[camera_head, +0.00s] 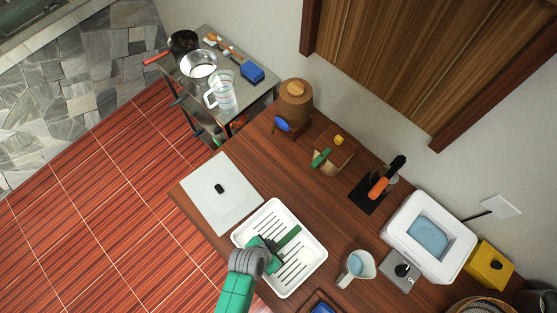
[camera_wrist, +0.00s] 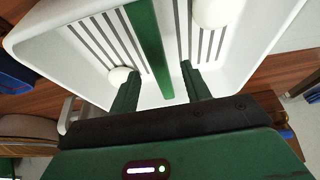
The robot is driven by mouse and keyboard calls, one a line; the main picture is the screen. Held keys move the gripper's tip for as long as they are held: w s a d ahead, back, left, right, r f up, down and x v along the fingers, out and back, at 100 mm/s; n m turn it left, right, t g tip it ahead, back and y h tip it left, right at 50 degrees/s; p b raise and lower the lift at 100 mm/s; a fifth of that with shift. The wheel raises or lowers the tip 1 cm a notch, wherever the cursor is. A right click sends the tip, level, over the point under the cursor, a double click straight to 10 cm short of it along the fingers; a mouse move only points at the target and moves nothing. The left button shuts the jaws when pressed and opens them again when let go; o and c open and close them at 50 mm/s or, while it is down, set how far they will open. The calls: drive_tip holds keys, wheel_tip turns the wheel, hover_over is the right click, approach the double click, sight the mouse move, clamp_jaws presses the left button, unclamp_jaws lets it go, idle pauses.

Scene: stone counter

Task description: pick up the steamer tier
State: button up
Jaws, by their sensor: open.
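A round, woven-looking brown container (camera_head: 482,306), which looks like the steamer tier, is cut off by the bottom edge of the head view at the lower right. Only its upper rim shows there. A rounded tan-brown shape (camera_wrist: 25,127) at the left edge of the wrist view may be the same thing; I cannot tell. My gripper (camera_head: 272,249) is over the white slotted tray (camera_head: 247,232), well to the left of the container. In the wrist view my gripper (camera_wrist: 160,86) has its two green fingers apart, with a green bar (camera_wrist: 148,45) beyond them.
A measuring jug (camera_head: 357,265) and a grey switch box (camera_head: 400,272) stand between the tray and the container. A white basin (camera_head: 396,227) and yellow box (camera_head: 489,264) are at the right. A dark-framed tray (camera_head: 318,303) is at the bottom edge. A white board (camera_head: 222,193) lies left.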

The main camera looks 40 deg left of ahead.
drive_tip(key=x, duration=0.4)
drive_tip(key=shift+w+d, duration=0.25)
drive_tip(key=shift+w, duration=0.15)
drive_tip(key=shift+w+f, duration=0.1)
drive_tip(key=shift+f, duration=0.25)
drive_tip(key=shift+c, duration=0.5)
clamp_jaws()
drive_tip(key=shift+r, duration=0.1)
wheel_tip(320, 180, up, 10)
drive_tip(key=shift+f+p, duration=0.1)
drive_tip(key=shift+p, duration=0.3)
drive_tip(key=shift+a, duration=0.1)
